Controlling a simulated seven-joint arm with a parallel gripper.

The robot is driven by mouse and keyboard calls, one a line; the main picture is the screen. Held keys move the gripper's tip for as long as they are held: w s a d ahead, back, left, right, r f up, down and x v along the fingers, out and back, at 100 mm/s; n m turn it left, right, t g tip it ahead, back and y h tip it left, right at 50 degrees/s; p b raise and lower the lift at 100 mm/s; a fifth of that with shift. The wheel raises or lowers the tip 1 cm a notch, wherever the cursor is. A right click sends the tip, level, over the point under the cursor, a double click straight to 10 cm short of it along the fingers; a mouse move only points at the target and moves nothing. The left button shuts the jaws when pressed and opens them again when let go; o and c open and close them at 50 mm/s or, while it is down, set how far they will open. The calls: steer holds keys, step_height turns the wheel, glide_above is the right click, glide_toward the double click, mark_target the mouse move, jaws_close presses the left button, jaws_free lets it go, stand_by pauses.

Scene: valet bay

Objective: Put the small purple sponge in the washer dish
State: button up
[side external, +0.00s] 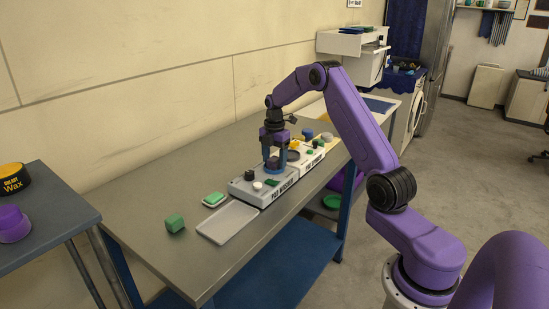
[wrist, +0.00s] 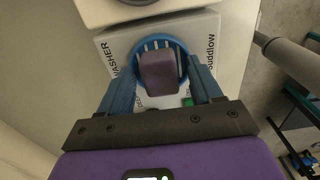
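The small purple sponge (wrist: 159,70) lies over the round blue washer dish (wrist: 160,42), whose pale slats show around it. It appears to rest in the dish, though the contact is hidden. My gripper (wrist: 161,78) has its two blue fingers on either side of the sponge, with gaps showing, so it looks open. In the side external view my gripper (side external: 274,160) points down at the grey washer unit on the bench, low over the dish, and hides most of it.
The grey unit (side external: 250,192) carries small knobs. More panel items stand behind my gripper. The bench's left end (side external: 150,200) is clear.

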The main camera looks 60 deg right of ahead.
mark_target(274, 158)
steer(key=shift+r, duration=0.1)
step_height(274, 158, up, 12)
steer(key=s+a+r+m, duration=0.1)
steer(key=s+a, duration=0.3)
steer(key=a, duration=0.5)
steer(key=s+a+m, duration=0.1)
steer(key=s+a, duration=0.3)
steer(key=a, duration=0.5)
steer(key=s+a+r, duration=0.1)
steer(key=s+a, duration=0.3)
steer(key=a, duration=0.6)
steer(key=s+a+f+m, duration=0.1)
steer(key=s+f, duration=0.1)
steer(key=s, duration=1.1)
steer(key=s+a+f+m, duration=0.1)
steer(key=s+f+m, duration=0.1)
steer(key=s, duration=1.1)
steer(key=shift+a+f, duration=0.15)
steer(key=shift+a, duration=0.25)
